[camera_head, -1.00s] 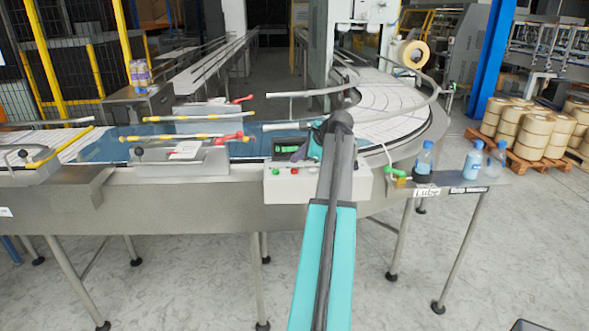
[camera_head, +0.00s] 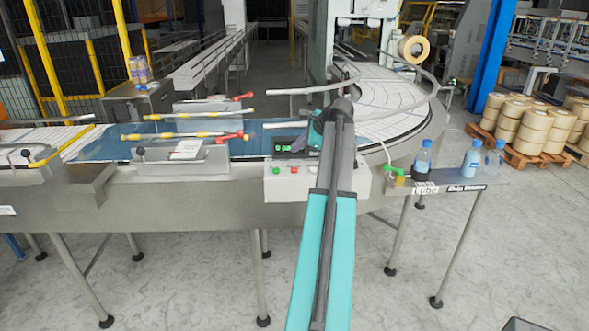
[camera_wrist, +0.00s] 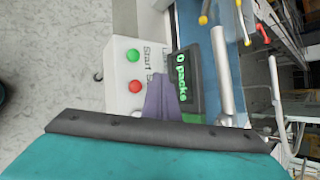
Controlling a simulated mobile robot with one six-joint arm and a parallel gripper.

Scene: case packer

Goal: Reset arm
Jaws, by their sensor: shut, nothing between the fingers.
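My teal and dark arm reaches forward over the conveyor's front edge in the head view. In the wrist view, my gripper's purple-grey fingers (camera_wrist: 160,98) are shut and empty. They overlap the edge of the display (camera_wrist: 184,82), which reads "0 packs" in green. The box's green button (camera_wrist: 133,56) and red button (camera_wrist: 135,86) are beside them, apart from the fingers in the picture.
The conveyor (camera_head: 205,200) runs across the front, with guide rails and clamps on it. Several blue-capped bottles (camera_head: 471,161) stand on the small side shelf at right. A curved conveyor (camera_head: 395,100) lies behind my arm. Stacked rolls (camera_head: 530,130) sit on a pallet at far right.

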